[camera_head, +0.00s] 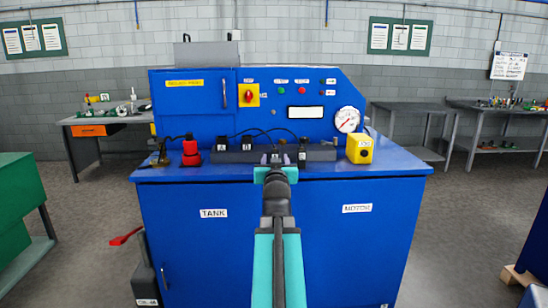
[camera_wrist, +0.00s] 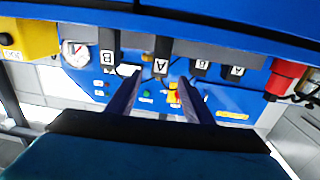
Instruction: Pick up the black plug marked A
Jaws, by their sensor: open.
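Several black plugs with white letter labels stand in a row on a dark grey bar (camera_head: 320,153) on the blue bench. The wrist view is upside down. There a black plug marked A (camera_wrist: 160,67) is between and just beyond the tips of my gripper (camera_wrist: 157,84), which is open and empty. Another plug marked A (camera_wrist: 236,70) and two plugs marked B, one left (camera_wrist: 108,57) and one right (camera_wrist: 202,65), stand beside it. In the head view my gripper (camera_head: 275,158) is at the bar and hides the plug behind it; other plugs show left (camera_head: 222,144) and right (camera_head: 302,154).
A red knob-like fitting (camera_head: 191,153) stands left of the bar and a yellow box (camera_head: 360,149) stands right of it. Thin black cables (camera_head: 262,131) arch behind the plugs. The blue panel (camera_head: 210,115) with a gauge (camera_head: 347,119) rises behind. The blue top's front strip is clear.

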